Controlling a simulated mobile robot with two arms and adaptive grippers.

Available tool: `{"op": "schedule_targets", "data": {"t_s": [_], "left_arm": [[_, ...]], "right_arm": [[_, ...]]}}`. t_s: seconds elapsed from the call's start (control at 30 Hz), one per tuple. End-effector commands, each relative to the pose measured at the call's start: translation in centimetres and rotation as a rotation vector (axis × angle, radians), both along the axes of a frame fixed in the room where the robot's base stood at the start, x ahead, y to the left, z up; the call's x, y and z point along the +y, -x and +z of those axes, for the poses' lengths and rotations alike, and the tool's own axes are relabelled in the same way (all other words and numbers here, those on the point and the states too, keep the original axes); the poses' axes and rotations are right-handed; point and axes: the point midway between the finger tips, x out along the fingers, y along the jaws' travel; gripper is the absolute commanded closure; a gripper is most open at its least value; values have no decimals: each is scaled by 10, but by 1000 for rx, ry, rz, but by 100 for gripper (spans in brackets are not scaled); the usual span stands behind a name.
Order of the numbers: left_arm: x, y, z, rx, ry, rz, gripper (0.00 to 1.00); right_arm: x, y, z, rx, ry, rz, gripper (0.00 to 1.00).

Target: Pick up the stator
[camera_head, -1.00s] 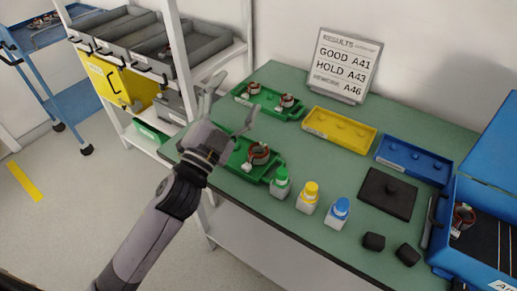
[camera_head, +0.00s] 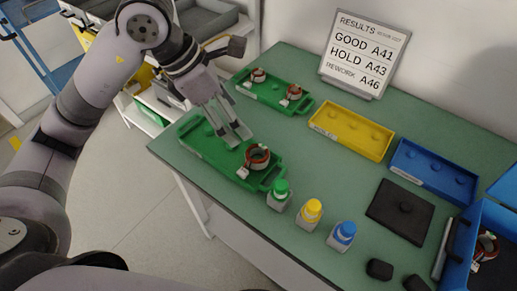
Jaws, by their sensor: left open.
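A stator (camera_head: 257,155), a ring with copper-red windings and a white connector, sits at the right end of the near green tray (camera_head: 200,150). My left gripper (camera_head: 238,136) is open and empty, pointing down over the tray just left of and behind this stator, apart from it in the picture. Two more stators, a left one (camera_head: 259,76) and a right one (camera_head: 294,92), sit in the far green tray (camera_head: 270,97). Another stator (camera_head: 486,246) is in the blue box at the right edge. My right gripper is not in view.
A yellow tray (camera_head: 350,131) and a blue tray (camera_head: 432,171) stand to the right, with a black plate (camera_head: 400,212) in front. Green-, yellow- (camera_head: 309,213) and blue-capped bottles stand along the front edge. A results sign (camera_head: 362,55) stands at the back.

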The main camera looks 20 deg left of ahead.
Motion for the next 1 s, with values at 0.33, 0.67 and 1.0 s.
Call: {"op": "schedule_targets", "data": {"t_s": [0.33, 0.67, 1.0], "left_arm": [[1, -10, -40, -1, -64, 24, 26], [-20, -24, -100, -4, -62, 23, 26], [-25, -30, -128, -1, -63, 23, 26]], "right_arm": [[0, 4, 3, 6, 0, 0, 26], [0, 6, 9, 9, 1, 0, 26], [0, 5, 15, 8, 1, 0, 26]]}}
